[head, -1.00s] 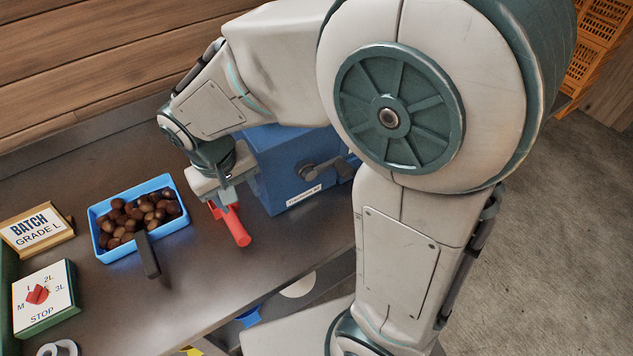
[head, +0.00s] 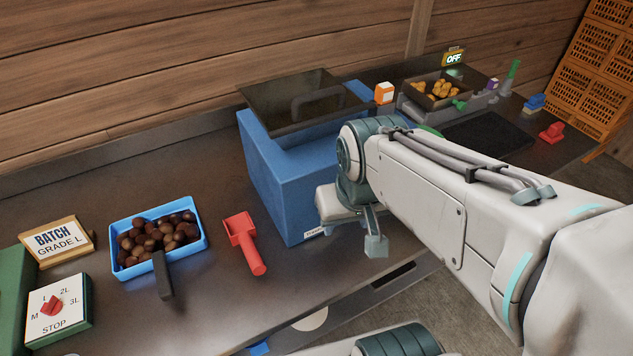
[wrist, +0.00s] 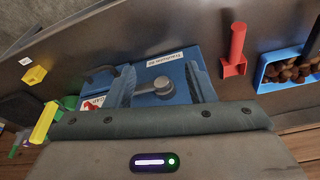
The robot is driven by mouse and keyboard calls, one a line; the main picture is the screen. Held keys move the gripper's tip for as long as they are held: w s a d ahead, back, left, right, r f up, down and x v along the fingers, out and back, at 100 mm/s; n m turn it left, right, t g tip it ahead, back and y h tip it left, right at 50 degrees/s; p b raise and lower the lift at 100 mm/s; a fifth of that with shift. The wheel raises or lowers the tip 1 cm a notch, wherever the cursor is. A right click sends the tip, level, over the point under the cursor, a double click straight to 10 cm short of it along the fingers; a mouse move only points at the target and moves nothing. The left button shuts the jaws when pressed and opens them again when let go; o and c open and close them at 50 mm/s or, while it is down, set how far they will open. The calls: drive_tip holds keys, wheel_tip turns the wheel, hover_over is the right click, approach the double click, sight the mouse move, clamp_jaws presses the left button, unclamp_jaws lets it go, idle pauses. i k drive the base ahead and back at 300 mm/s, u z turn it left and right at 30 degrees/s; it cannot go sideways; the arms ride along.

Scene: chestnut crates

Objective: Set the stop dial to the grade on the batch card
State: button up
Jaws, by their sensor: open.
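The batch card (head: 57,243) stands at the left of the bench in the head view and reads "BATCH GRADE L". The stop dial (head: 72,328) is a white-faced block in front of it, marked M, L, 2L, 3L and STOP. Its red knob (head: 51,306) sits among the marks; I cannot tell which one it points to. My gripper (head: 375,243) is by the front of the blue box, far right of the dial. In the wrist view my gripper (wrist: 160,88) is open, with a grey lever (wrist: 159,87) of the box showing between its fingers.
The blue box (head: 275,175) with a dark lid stands mid-bench. A blue tray (head: 120,272) of chestnuts and a red scoop (head: 245,240) lie between it and the dial. A green block (head: 12,285) stands beside the dial. Orange crates (head: 590,75) are stacked at far right.

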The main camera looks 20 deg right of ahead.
sight(53, 306)
drive_tip(key=u, duration=2)
drive_tip(key=k, duration=1.25)
drive_tip(key=u, duration=0.7)
drive_tip(key=i, duration=1.15)
drive_tip(key=z, duration=0.7)
drive_tip(key=i, duration=0.35)
drive_tip(key=z, duration=0.35)
